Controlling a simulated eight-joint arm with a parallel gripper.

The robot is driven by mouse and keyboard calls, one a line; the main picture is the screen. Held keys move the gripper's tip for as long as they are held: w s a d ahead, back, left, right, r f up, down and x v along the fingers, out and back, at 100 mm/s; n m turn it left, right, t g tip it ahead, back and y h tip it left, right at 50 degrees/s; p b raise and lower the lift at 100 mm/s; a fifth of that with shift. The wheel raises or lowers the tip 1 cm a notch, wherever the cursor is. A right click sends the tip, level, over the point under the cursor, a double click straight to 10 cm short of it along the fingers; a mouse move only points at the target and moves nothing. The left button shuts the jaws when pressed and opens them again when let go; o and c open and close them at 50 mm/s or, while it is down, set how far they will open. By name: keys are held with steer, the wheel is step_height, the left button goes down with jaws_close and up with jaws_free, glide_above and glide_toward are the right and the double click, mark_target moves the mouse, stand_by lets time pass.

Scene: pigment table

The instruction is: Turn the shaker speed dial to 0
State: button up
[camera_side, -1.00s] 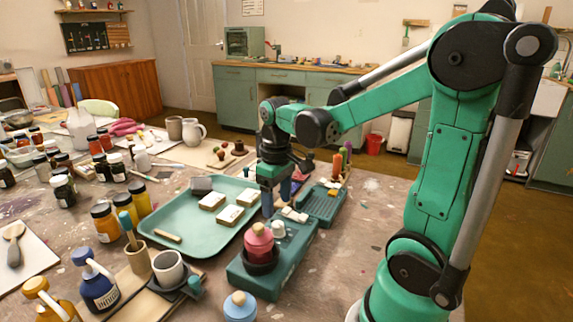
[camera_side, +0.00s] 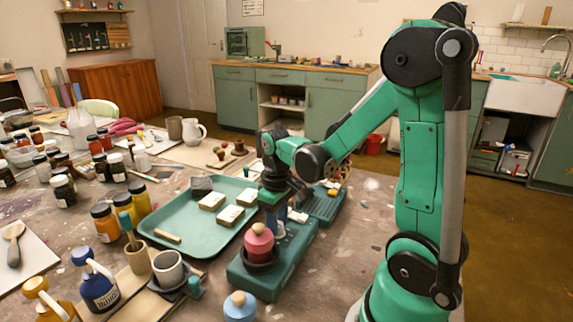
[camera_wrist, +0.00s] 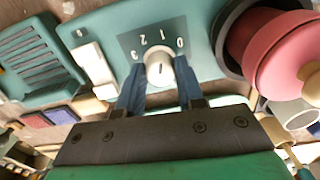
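The green shaker (camera_side: 245,280) stands on the table in the side view, with a pink lidded jar (camera_side: 259,243) in its dark cup. In the wrist view the white speed dial (camera_wrist: 160,68) sits on a dark panel marked 0, 1, 2 and 3. The 0 is at the upper right of the dial, the 3 at its left. I cannot tell which number its small dark mark points to. My gripper (camera_wrist: 160,82) is open, with a blue finger on each side of the dial and small gaps visible. In the side view my gripper (camera_side: 284,214) is low over the shaker, largely hiding the dial.
The pink jar (camera_wrist: 270,45) and its dark cup are close on the right in the wrist view. A white switch (camera_wrist: 92,68) is left of the dial. A teal tray (camera_side: 190,247) with pale blocks lies left of the shaker.

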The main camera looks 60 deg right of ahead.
jaws_close()
steer(key=m, duration=0.4)
steer(key=shift+m, duration=2)
steer(key=o, duration=0.7)
jaws_free()
steer(key=shift+r, duration=0.15)
